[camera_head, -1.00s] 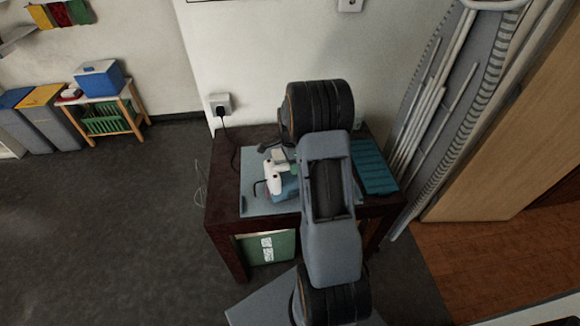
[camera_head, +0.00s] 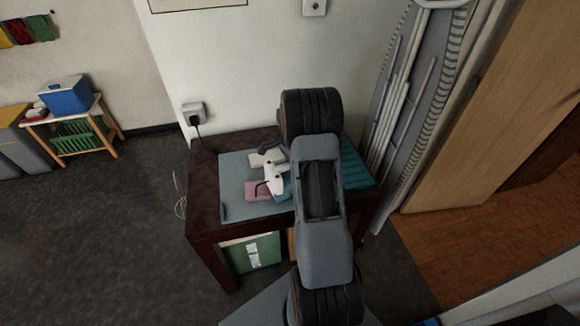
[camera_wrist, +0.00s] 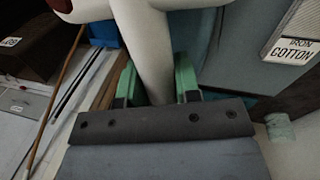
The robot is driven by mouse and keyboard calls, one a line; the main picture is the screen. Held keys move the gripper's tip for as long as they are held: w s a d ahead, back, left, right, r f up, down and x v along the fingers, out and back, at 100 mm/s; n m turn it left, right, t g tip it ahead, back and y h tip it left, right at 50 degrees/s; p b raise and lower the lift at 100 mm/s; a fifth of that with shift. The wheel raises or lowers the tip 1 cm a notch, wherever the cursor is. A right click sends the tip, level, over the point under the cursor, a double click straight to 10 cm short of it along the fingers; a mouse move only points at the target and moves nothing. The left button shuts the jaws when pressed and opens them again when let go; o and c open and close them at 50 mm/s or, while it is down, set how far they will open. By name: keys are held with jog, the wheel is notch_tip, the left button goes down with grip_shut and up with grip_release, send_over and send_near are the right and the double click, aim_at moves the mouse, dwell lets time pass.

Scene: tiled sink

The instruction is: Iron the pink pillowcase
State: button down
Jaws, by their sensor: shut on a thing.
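The pink pillowcase (camera_head: 257,191) lies flat on a grey-blue mat (camera_head: 235,178) on the dark table in the head view. Only part of it shows, left of the iron. The iron (camera_head: 273,178) is white with a blue lower part, at the pillowcase's right side. I cannot tell whether its sole touches the cloth. In the wrist view, my gripper (camera_wrist: 159,84) has green fingertips, shut on the iron's white handle (camera_wrist: 149,45). In the head view my arm hides the gripper and the mat's right part.
A folded teal cloth (camera_head: 355,166) lies at the table's right. A pale item (camera_head: 262,157) lies behind the iron. A wall plug (camera_head: 194,112) is behind the table's left corner. A folded ironing board (camera_head: 405,95) leans at the right.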

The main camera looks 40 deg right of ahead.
notch_tip(320, 180, up, 2)
jog(key=shift+w+r+p, duration=0.1)
jog(key=shift+r+p, duration=0.15)
jog(key=shift+p, duration=0.35)
notch_tip(320, 180, up, 2)
jog(key=shift+d+p, duration=0.15)
jog(key=shift+p, duration=0.5)
jog(key=shift+r+p, duration=1.25)
jog(key=shift+r, duration=0.65)
